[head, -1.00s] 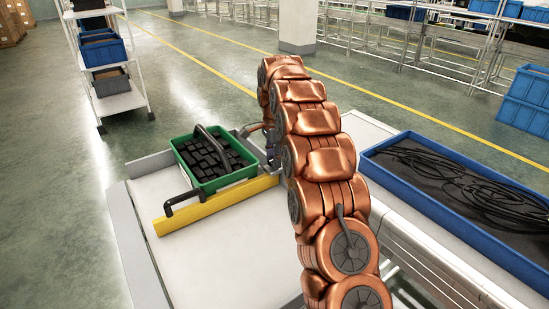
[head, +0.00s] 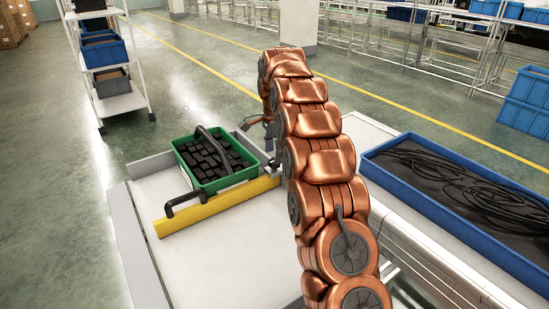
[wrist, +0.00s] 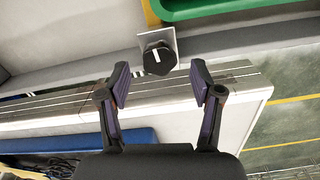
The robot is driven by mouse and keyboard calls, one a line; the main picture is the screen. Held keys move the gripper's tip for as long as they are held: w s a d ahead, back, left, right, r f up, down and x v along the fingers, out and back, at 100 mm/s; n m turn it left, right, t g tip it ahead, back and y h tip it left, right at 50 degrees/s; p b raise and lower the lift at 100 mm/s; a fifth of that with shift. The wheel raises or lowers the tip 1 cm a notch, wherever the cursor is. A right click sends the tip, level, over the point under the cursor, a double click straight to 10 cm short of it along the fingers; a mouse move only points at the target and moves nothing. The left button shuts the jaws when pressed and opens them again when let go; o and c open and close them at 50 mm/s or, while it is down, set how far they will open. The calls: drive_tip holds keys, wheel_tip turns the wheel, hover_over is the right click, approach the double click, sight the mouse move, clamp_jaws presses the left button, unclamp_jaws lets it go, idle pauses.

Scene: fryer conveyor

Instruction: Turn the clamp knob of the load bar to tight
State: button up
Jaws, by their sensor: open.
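The load bar (head: 220,205) is yellow with a black handle and lies along the near side of a green crate; its yellow end also shows in the wrist view (wrist: 151,12). The clamp knob (wrist: 158,58) is black and many-sided, with a white pointer line on its face. It sits in front of a light grey plate (wrist: 172,38).
The green crate (head: 245,176) holds black blocks. A blue tray (head: 400,191) with black cables is at the right. My copper arm crosses the middle of the head view. The light table top (head: 225,260) in front of the bar is bare.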

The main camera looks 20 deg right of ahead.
sight(274, 161)
drive_tip(key=shift+r, duration=2.3)
drive_tip(key=shift+r, duration=0.1)
drive_tip(key=shift+s+a+r, duration=0.1)
drive_tip(key=shift+s, duration=0.05)
drive_tip(key=s+a+r+n+p, duration=0.1)
drive_tip(key=s+a+r+n, duration=0.15)
drive_tip(key=s, duration=0.45)
drive_tip(key=s+a+r+n+g+p, duration=0.1)
drive_tip(key=s+a+r+n, duration=0.1)
drive_tip(key=s+a+n, duration=0.35)
drive_tip(key=s+a+r+n+p, duration=0.1)
drive_tip(key=s+a+r, duration=0.1)
drive_tip(key=s, duration=0.6)
drive_tip(key=s+a+f+n+p, duration=0.1)
drive_tip(key=s+f+n, duration=0.1)
drive_tip(key=s, duration=0.7)
drive_tip(key=s+a+f+n+p, duration=0.1)
drive_tip(key=s+f+n, duration=0.1)
drive_tip(key=s, duration=0.7)
drive_tip(key=s+a+f+n+p, duration=0.1)
drive_tip(key=s+n, duration=0.3)
drive_tip(key=s, duration=0.6)
drive_tip(key=shift+f+n+g, duration=0.3)
drive_tip(key=shift+f+g, duration=0.1)
drive_tip(key=shift+f, duration=0.3)
